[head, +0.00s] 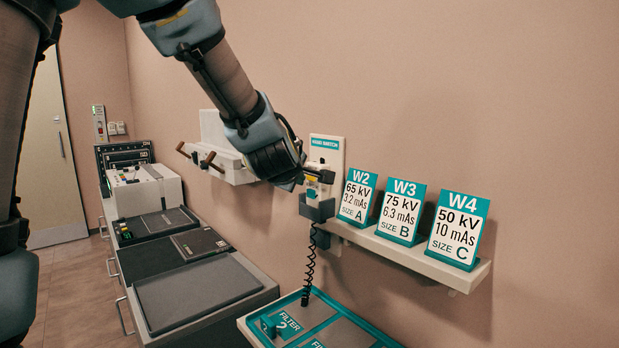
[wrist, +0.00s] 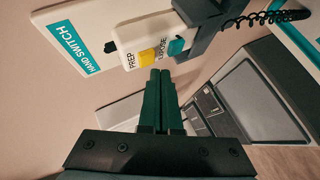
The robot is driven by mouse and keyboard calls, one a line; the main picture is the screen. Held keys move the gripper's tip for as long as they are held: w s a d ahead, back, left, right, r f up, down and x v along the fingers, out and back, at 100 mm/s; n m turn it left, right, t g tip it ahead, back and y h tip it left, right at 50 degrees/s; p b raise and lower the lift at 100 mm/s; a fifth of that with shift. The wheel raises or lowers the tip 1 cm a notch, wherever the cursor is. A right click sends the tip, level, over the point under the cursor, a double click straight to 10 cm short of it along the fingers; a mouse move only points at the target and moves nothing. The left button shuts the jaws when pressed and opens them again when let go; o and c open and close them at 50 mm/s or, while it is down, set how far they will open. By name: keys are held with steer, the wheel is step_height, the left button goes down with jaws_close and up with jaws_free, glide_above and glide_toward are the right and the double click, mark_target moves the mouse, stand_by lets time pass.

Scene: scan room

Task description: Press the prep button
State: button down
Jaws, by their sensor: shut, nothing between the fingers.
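The white hand switch (wrist: 128,36) sits in its dark holder (wrist: 197,24) on the wall, beside a backplate (wrist: 75,40) lettered HAND SWITCH. In the wrist view the yellow button (wrist: 147,57) lies beside the word PREP and the teal button (wrist: 176,46) beside EXPOSE. My gripper (wrist: 160,72) is shut and empty, its fingertips close to the yellow button; whether they touch it I cannot tell. In the head view my gripper (head: 312,174) is at the hand switch (head: 318,188) and partly covers it.
A shelf (head: 405,253) with cards W2 (head: 357,198), W3 (head: 401,211) and W4 (head: 457,230) is right of the switch. A coiled cord (head: 309,262) hangs to a teal-rimmed tray (head: 355,323). A wall rack with handles (head: 232,165) is left. A console (head: 145,188) stands on the counter.

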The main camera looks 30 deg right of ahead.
steer(key=shift+w+d, duration=0.1)
steer(key=shift+d, duration=0.25)
steer(key=shift+w+d, duration=0.1)
steer(key=shift+d, duration=0.4)
stand_by(0.7)
steer(key=shift+a, duration=0.15)
stand_by(0.3)
steer(key=shift+s+a+b, duration=0.2)
steer(key=shift+a+b, duration=0.3)
steer(key=shift+a, duration=0.3)
steer(key=shift+s+a+b, duration=0.25)
steer(key=shift+a+b, duration=0.8)
steer(key=shift+a, duration=0.2)
steer(key=shift+s+a+b, duration=0.25)
steer(key=shift+a+b, duration=0.75)
steer(key=shift+a, duration=0.2)
